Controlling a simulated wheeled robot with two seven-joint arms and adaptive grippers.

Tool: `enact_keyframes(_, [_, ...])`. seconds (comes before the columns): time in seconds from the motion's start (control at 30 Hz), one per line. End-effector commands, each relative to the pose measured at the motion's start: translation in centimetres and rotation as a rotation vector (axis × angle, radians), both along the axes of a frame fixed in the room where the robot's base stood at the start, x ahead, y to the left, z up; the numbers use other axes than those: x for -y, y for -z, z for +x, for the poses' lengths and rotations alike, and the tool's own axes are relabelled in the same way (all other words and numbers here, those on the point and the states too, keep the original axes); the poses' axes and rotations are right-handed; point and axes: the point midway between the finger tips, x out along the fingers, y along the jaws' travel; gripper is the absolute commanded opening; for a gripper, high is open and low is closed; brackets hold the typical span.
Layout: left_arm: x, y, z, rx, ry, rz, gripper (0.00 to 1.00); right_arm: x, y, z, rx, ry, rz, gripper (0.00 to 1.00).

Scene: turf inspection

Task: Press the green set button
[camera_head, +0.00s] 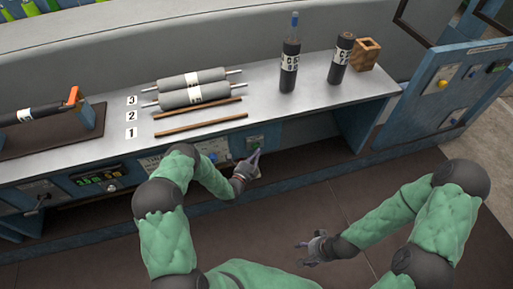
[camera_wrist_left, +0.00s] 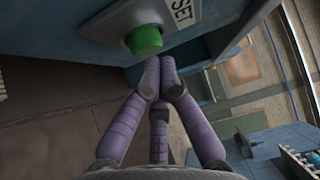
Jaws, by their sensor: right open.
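The green set button (camera_wrist_left: 145,40) is a round knob on a panel under the bench front, beside a white label reading "SET" (camera_wrist_left: 181,12). In the head view the small panel with the green button (camera_head: 254,141) is just above my left gripper (camera_head: 254,160). In the left wrist view my left gripper (camera_wrist_left: 160,78) has its purple fingers brought together, with nothing between them. The fingertips are close to the button's lower edge; I cannot tell if they touch it. My right gripper (camera_head: 306,246) is open and empty, away from the bench over the floor.
The metal bench (camera_head: 255,110) carries grey rollers (camera_head: 192,88), thin rods (camera_head: 200,124), two dark bottles (camera_head: 290,65) (camera_head: 340,60) and a wooden box (camera_head: 365,54). A blue control panel (camera_head: 455,82) stands at the right. The brown floor (camera_head: 340,200) is clear.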

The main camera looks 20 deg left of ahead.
Motion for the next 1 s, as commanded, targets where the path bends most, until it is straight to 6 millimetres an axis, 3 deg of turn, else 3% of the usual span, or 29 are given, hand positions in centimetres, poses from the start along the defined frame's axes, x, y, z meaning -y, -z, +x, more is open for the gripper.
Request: enact_keyframes(1.0, [-0.56, 0.00, 0.81, 0.000, 0.000, 0.001, 0.00, 0.00, 0.39, 0.01, 0.000, 0.000, 0.000, 0.66])
